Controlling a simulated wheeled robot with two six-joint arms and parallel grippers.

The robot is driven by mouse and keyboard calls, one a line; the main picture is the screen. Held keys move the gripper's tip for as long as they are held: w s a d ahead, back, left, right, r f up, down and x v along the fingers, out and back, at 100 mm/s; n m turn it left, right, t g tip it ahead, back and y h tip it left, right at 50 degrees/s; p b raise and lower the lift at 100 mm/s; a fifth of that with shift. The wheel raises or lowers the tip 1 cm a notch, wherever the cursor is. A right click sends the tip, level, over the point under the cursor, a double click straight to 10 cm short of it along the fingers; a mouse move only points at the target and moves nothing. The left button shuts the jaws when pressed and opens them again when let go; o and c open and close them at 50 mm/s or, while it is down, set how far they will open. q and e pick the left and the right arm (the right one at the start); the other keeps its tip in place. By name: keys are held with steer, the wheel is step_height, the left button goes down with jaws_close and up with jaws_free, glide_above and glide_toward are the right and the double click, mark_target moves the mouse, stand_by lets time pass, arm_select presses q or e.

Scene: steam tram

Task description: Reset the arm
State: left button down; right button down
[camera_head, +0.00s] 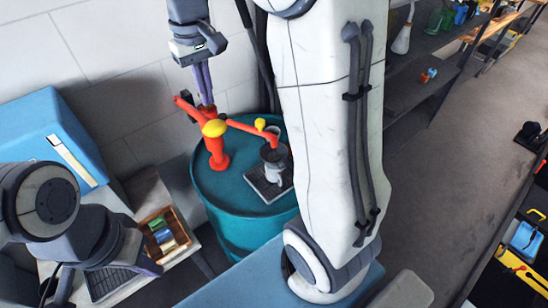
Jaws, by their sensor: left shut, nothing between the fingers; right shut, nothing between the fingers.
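A red-orange jointed device (218,157) with yellow caps stands upright on a teal drum (232,236). One red limb reaches right over a grey cup-like vessel (274,172), and another red piece sticks out up and left. My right gripper (205,98) hangs at the top, fingers pointing down and shut. Its tips are just above or behind the device's top; I cannot tell whether they touch. My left gripper (150,266) is low at the left, shut and empty, far from the device.
The vessel stands on a dark slatted tray (262,186). My large white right arm link hides the drum's right side. A blue box (50,135) and a wooden tray (182,240) of small items are at left. Shelves (425,90) stand at right; grey floor (430,190) is open there.

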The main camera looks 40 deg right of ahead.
step_height(320, 180, up, 2)
steer(key=shift+r+p, duration=0.15)
steer(key=shift+p, duration=0.45)
steer(key=s+a+f+n+b, duration=0.2)
steer(key=s+a+f+b, duration=0.3)
steer(key=a+f+b, duration=0.15)
steer(key=s+a+f+n+b, duration=0.2)
steer(key=s+a+f+b, duration=0.35)
steer(key=f, duration=0.25)
steer(key=s+a+f+n+y+b, duration=0.1)
steer(key=s+a+f+n+b, duration=0.1)
steer(key=s+f+b, duration=0.5)
steer(key=s+f, duration=0.6)
steer(key=shift+f+n, duration=0.25)
steer(key=shift+n, duration=0.15)
steer(key=shift+s, duration=0.1)
